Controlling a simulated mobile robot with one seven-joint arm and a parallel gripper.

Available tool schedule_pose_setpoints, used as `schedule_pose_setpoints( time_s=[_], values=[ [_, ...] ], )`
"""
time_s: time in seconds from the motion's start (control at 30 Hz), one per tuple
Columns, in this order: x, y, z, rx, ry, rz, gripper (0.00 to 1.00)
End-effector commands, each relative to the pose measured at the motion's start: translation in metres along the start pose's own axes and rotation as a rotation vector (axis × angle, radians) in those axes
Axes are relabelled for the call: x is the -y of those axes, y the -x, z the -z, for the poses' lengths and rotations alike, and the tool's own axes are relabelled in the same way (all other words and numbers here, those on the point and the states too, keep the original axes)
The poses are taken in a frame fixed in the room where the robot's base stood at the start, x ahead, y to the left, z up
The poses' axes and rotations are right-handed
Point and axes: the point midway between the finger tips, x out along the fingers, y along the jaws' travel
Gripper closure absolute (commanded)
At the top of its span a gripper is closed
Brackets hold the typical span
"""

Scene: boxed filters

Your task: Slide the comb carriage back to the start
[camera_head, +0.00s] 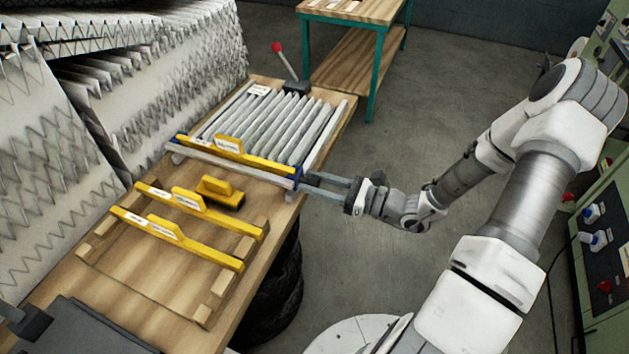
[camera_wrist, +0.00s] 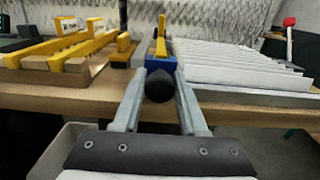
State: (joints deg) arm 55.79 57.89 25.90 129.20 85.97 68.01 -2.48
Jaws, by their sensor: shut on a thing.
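The comb carriage (camera_head: 190,153) is a pale bar with blue ends lying across two rails on the wooden bench. A yellow comb (camera_head: 235,150) with an upright grip and a white label sits on it. The carriage is at the near end of the grey-white pleated filter (camera_head: 270,125). My gripper (camera_head: 312,183) reaches in from the right at the carriage's right end. In the wrist view its fingers (camera_wrist: 160,78) are shut on a round black knob (camera_wrist: 159,88) in front of the carriage's blue end block (camera_wrist: 163,66). The fingers partly hide the knob's sides.
Two yellow combs (camera_head: 200,208) lie on a wooden rack (camera_head: 215,300) at the near side. A yellow block-shaped tool (camera_head: 220,188) lies between rack and carriage. A red-knobbed lever (camera_head: 277,47) stands at the far end. Large pleated stacks (camera_head: 170,75) line the left.

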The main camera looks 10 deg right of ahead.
Motion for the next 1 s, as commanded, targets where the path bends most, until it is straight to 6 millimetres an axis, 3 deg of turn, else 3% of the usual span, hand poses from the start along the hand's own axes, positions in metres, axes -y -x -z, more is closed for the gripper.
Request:
schedule_pose_setpoints(
  time_s=[0.63, 0.67, 0.7, 0.8, 1.0],
  values=[
    [-0.0032, 0.0001, 0.0012, -0.002, -0.004, -0.007, 1.00],
    [-0.0034, 0.0001, 0.0012, -0.002, -0.004, -0.007, 0.57],
    [-0.0033, 0.0000, 0.0013, -0.002, -0.004, -0.007, 0.49],
    [-0.0026, 0.0000, 0.0010, -0.002, -0.003, -0.005, 0.31],
    [-0.0012, -0.0001, 0.0004, -0.001, -0.001, -0.003, 0.30]
  ],
)
